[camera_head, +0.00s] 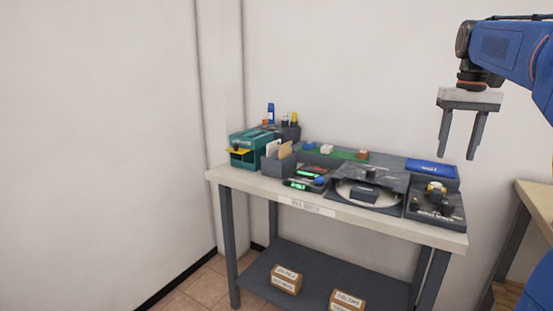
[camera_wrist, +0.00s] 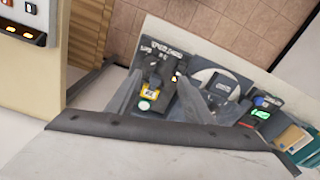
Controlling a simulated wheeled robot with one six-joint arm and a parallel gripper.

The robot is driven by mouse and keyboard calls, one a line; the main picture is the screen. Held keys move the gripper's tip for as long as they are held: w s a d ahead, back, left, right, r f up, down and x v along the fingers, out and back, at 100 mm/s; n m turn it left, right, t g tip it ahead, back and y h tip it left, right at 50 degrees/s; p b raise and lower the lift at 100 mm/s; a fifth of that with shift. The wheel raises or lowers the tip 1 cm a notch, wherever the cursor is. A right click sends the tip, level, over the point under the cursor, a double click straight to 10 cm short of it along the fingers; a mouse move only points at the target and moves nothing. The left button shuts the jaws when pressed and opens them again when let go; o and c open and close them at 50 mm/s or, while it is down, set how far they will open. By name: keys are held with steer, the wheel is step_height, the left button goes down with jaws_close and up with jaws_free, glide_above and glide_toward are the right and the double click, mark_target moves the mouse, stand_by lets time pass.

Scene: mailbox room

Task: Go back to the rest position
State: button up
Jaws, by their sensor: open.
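My gripper (camera_head: 460,134) hangs in the air at the upper right of the head view, above and to the right of the workbench (camera_head: 222,178). Its two fingers point down and stand apart, with nothing between them. In the wrist view, my gripper (camera_wrist: 163,98) shows as two grey fingers over the right part of the bench, well clear of the things on it.
The bench holds a teal machine (camera_head: 243,150), a grey box with cards (camera_head: 278,166), a round turntable device (camera_head: 362,192) and a dark control box (camera_head: 436,208). Two cartons (camera_head: 286,279) lie on its lower shelf. Another table (camera_head: 538,200) stands at the right.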

steer(key=s+a+f+n+t, duration=0.2)
steer(key=s+a+f, duration=1)
steer(key=a, duration=0.1)
steer(key=s+a+f+n+t, duration=0.1)
steer(key=s+a+f, duration=0.2)
steer(key=s+f, duration=0.3)
steer(key=s+a+f+n+t, duration=0.1)
steer(key=s+a+f, duration=0.2)
steer(key=s+f, duration=0.3)
step_height(320, 180, down, 4)
steer(key=shift+a+f, duration=0.1)
steer(key=shift+a, duration=0.3)
